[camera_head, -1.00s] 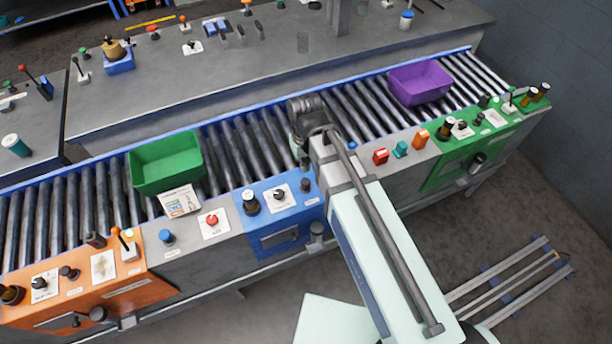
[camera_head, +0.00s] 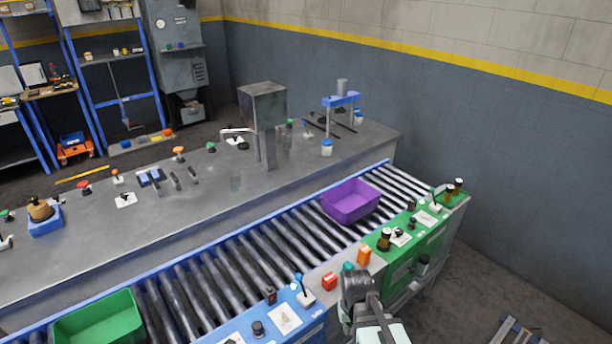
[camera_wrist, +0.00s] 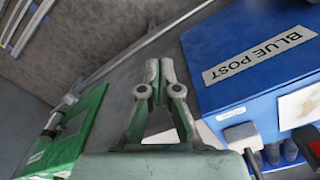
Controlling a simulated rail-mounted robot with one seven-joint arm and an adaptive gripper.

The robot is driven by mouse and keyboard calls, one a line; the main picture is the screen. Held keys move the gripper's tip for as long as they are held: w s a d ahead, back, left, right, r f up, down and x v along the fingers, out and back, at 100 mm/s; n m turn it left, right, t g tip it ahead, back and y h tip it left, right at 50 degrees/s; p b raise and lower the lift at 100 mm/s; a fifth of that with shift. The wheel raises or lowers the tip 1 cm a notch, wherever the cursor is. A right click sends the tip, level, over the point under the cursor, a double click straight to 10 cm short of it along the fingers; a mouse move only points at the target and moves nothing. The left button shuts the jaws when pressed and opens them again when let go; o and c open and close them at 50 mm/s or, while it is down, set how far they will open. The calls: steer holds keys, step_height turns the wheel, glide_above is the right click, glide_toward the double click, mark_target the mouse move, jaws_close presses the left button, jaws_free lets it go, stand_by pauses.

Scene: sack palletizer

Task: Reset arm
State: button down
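My gripper (camera_wrist: 159,72) shows in the wrist view with its two fingertips together and nothing visible between them. It hangs in front of the console, between a blue panel (camera_wrist: 238,105) labelled "BLUE POST" on the right and a green panel (camera_wrist: 85,128) on the left. It does not appear to touch either. In the head view my arm (camera_head: 362,295) rises at the lower middle, by the front edge of the console. The gripper's fingers cannot be made out there.
A purple bin (camera_head: 350,203) and a green bin (camera_head: 97,322) sit on the roller conveyor (camera_head: 240,255). Levers and buttons stand along the console, including an orange block (camera_head: 364,256) and a red block (camera_head: 329,281) near my arm. Open floor (camera_head: 480,285) lies at right.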

steer(key=s+d+f+g+b, duration=0.2)
steer(key=s+f+g, duration=0.1)
steer(key=s+f, duration=0.9)
steer(key=s+d+f+m+g+b, duration=0.1)
steer(key=s+d+f+g+b, duration=0.1)
steer(key=s+f, duration=1.1)
steer(key=s+g+b, duration=0.1)
steer(key=s, duration=0.5)
steer(key=shift+f+g, duration=0.25)
steer(key=shift+g, duration=0.15)
stand_by(0.9)
